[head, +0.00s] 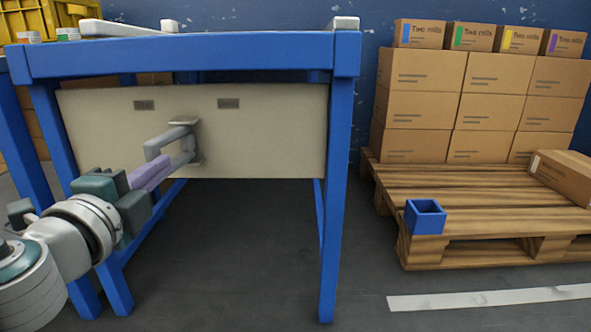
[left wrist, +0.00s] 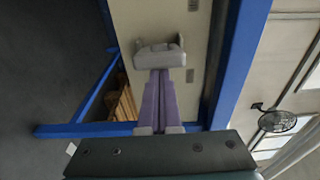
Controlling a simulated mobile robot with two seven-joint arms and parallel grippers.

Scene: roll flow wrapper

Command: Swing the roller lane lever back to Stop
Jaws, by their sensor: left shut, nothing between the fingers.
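The lever (head: 157,144) is a grey bracket-shaped handle on the cream panel (head: 270,140) below the blue frame's top. It sits between two small dark labels, whose words I cannot read. My left gripper (head: 163,164) has lilac fingers that are shut with nothing between them. Its tips are at the lever, close in front of it or against it; I cannot tell if they touch. In the left wrist view, the shut fingers (left wrist: 160,76) point at the lever handle (left wrist: 159,59), their tips meeting its near edge in the picture. My right gripper is not in view.
Blue legs (head: 340,180) of the frame stand on both sides of the panel. At right, a wooden pallet (head: 400,185) carries stacked cartons (head: 420,90) and a small blue open box (head: 425,217). The floor below the panel is clear.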

